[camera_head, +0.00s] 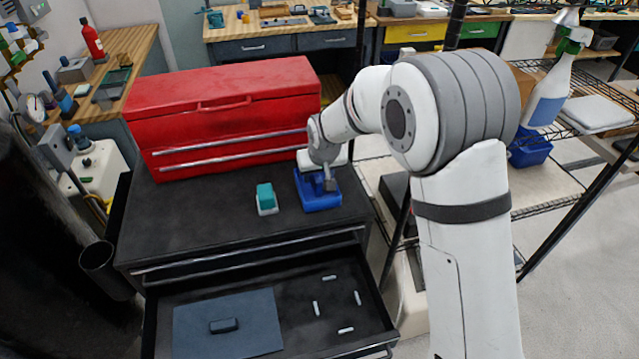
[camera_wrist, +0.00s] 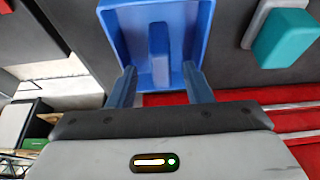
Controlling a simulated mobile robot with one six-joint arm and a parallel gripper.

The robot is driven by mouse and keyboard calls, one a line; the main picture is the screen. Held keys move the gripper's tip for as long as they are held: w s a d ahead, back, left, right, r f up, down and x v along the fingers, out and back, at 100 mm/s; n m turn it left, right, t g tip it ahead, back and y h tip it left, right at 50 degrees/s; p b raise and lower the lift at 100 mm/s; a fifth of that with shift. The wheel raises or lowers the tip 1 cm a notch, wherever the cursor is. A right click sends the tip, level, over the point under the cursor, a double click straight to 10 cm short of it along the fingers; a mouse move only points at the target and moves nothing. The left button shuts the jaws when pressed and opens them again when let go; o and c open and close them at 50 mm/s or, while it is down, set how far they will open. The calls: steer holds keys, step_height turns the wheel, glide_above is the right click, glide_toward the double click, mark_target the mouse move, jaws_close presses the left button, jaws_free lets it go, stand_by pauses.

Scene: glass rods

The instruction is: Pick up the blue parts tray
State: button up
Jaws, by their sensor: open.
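The blue parts tray (camera_head: 320,205) sits on the black top of the tool cabinet, near its right edge. In the wrist view the tray (camera_wrist: 112,28) is at the top centre, with a raised blue bar (camera_wrist: 158,50) along its middle. My gripper (camera_head: 327,184) is over the tray, pointing down, and hides part of it. In the wrist view my gripper (camera_wrist: 160,68) is open, its two blue-grey fingers on either side of the bar with gaps to it. I cannot tell whether the fingertips touch the tray.
A teal block on a white base (camera_head: 266,198) stands left of the tray. A red toolbox (camera_head: 225,110) stands behind them. Below, an open drawer (camera_head: 290,320) holds a dark slab and several small white pieces. A wire shelf with another blue bin (camera_head: 530,150) is at right.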

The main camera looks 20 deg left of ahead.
mark_target(317, 176)
steer(key=shift+p+x, duration=0.7)
steer(key=shift+x, duration=1.45)
steer(key=shift+a, duration=0.1)
steer(key=shift+c, duration=0.4)
jaws_close()
